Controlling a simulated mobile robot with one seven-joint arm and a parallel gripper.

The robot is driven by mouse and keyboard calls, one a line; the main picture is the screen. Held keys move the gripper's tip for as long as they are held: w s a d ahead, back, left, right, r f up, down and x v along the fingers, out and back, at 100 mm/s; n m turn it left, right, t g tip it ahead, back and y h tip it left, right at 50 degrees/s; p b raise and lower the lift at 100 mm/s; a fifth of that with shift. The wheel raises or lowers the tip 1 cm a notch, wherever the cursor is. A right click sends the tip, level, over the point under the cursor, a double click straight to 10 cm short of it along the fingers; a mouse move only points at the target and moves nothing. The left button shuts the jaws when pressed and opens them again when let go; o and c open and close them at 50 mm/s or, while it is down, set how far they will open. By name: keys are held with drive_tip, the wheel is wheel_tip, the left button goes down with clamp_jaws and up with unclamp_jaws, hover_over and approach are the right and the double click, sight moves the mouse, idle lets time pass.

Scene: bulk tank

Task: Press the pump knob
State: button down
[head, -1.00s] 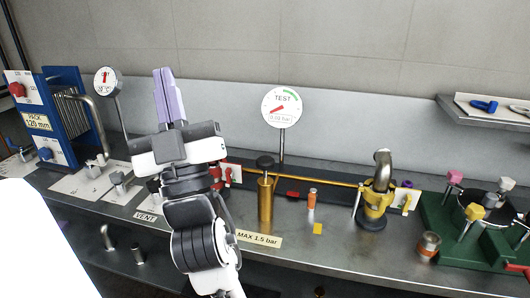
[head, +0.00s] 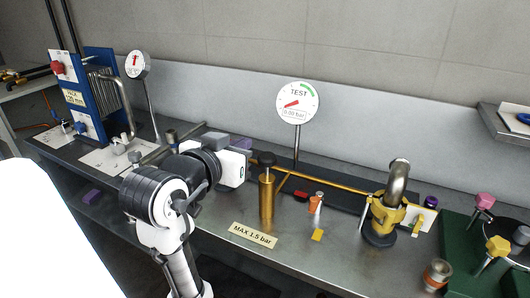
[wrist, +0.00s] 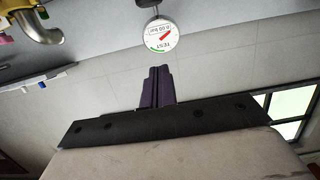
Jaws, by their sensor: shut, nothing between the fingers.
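The pump is an upright brass cylinder (head: 267,198) with a black knob (head: 264,159) on top, standing on the steel bench in the head view. The knob is up, clear of the cylinder. My gripper (head: 243,143) is just left of the knob and apart from it, partly hidden behind my own wrist. In the wrist view its purple fingers (wrist: 157,86) are together with nothing between them. The round TEST gauge (head: 297,102) stands behind the pump with its red needle low. It also shows upside down in the wrist view (wrist: 161,36). The pump is not visible there.
A brass pipe (head: 335,184) runs right from the pump to a yellow-collared valve with a curved spout (head: 397,178). A blue plate pack (head: 101,92) is at left. Open bench lies in front of the valve.

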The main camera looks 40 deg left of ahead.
drive_tip(key=shift+s+d+f, duration=0.1)
drive_tip(key=shift+s+f, duration=0.05)
drive_tip(key=shift+f, duration=0.3)
drive_tip(key=p, duration=0.3)
hover_over(267, 160)
wheel_tip(267, 160, down, 2)
drive_tip(key=shift+s+f+p, duration=0.15)
drive_tip(key=shift+s+f, duration=0.1)
drive_tip(key=shift+f, duration=0.9)
drive_tip(key=shift+s+f+p, duration=0.15)
drive_tip(key=shift+s+f, duration=0.1)
drive_tip(key=shift+f, duration=0.85)
